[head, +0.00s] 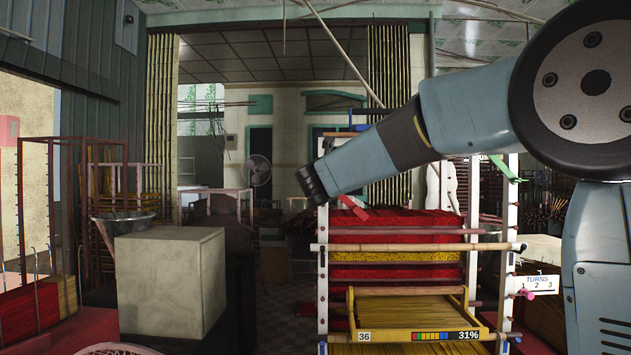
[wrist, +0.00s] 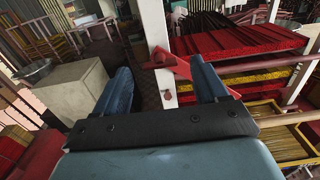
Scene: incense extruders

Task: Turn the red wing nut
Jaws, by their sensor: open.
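The red wing nut (head: 353,207) sits near the top of the rack's front left white post (head: 323,270). In the wrist view the wing nut (wrist: 172,68) shows as a flat, angular red piece lying across the top part of the white post. My gripper (head: 311,184) is just above and left of it in the head view, its arm reaching in from the right. In the wrist view my gripper (wrist: 160,66) is open and empty, with a blue finger on each side. The wing nut appears between and beyond the fingertips, its right end close to the right finger; contact cannot be told.
The rack holds red incense bundles (head: 395,224) and a yellow tray (head: 410,318) marked 36 and 31%. A TURNS 1 2 3 sign (head: 537,284) hangs at its right. A pale block (head: 170,283) stands left, with a dark floor gap between it and the rack.

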